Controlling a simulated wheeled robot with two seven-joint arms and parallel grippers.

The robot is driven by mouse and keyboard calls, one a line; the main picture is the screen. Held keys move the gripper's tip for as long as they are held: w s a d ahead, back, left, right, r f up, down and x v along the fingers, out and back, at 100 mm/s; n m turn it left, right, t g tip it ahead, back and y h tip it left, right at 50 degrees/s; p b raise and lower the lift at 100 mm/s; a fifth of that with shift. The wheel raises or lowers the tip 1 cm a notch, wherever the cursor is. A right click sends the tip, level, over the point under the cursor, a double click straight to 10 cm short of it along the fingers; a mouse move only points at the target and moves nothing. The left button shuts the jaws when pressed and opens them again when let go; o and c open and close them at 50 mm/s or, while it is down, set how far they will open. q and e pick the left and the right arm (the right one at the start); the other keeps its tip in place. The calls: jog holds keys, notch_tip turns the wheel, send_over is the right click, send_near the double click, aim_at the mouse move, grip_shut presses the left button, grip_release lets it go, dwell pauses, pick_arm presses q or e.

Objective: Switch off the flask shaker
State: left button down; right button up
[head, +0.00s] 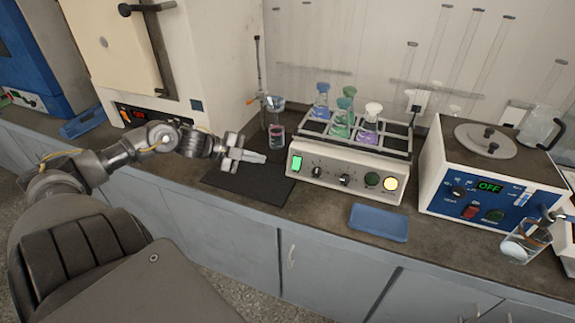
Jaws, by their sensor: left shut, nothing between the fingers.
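The flask shaker (345,178) stands in the middle of the bench, a pale box with a rack holding several stoppered flasks of coloured liquid. On its front panel, a green-lit rocker switch (297,163) is at the left end, dark knobs are in the middle, and a yellow lamp (390,184) glows at the right end. My left gripper (263,158) is shut and empty, above the black mat. Its tips point right towards the rocker switch, with a small gap between them in the picture. My right gripper is not in view.
A black mat (240,186) lies below my left gripper. A glass beaker (276,137) stands behind it by a stand. A blue tray (379,222) lies in front of the shaker. A blue-fronted device (480,200) reading OFF stands at right, with a beaker (525,243) before it.

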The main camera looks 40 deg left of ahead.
pick_arm(q)
jog(key=w, duration=0.1)
jog(key=p, duration=0.1)
send_near(297, 168)
jog(key=x, duration=0.5)
jog(key=shift+d+r, duration=0.3)
jog(key=shift+d, duration=0.1)
jog(key=shift+w+a+f, duration=0.15)
jog(key=shift+w+f, duration=0.2)
jog(key=shift+f, duration=0.1)
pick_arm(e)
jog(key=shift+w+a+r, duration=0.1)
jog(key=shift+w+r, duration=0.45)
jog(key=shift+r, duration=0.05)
